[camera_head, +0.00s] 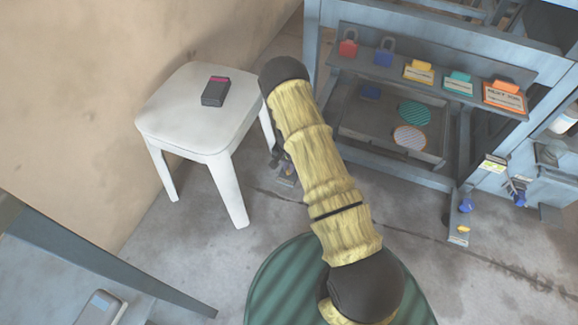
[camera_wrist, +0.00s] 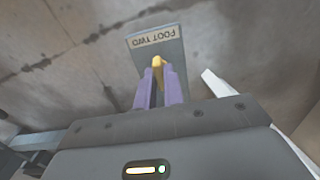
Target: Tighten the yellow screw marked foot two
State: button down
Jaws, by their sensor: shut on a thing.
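In the wrist view a grey foot plate (camera_wrist: 172,51) carries a label reading FOOT TWO (camera_wrist: 155,40), seen upside down. The yellow screw (camera_wrist: 157,61) sits at this plate, between the tips of my gripper (camera_wrist: 159,74). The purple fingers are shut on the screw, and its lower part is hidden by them. In the head view my yellow-sleeved arm covers most of the gripper.
A white stool (camera_head: 180,130) with a dark device (camera_head: 215,91) stands left of my arm. A blue-grey frame with a shelf (camera_head: 430,75) of padlocks and tags stands right. Another yellow screw (camera_head: 463,229) is at its front foot. A green ribbed round surface (camera_head: 275,285) is below.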

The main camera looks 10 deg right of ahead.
jog(key=shift+r+p, duration=0.1)
jog(key=shift+p, duration=0.2)
jog(key=m+p, duration=0.3)
jog(key=m, duration=0.1)
jog(key=shift+r+p, duration=0.1)
jog(key=shift+p, duration=0.25)
jog(key=m+p, duration=0.2)
jog(key=m, duration=0.3)
jog(key=shift+m+p, duration=0.3)
jog(key=shift+m, duration=0.1)
jog(key=m, duration=0.3)
jog(key=shift+m+p, duration=0.3)
jog(key=shift+p, duration=0.1)
jog(key=shift+m, duration=2.2)
jog(key=c, duration=1.5)
grip_release()
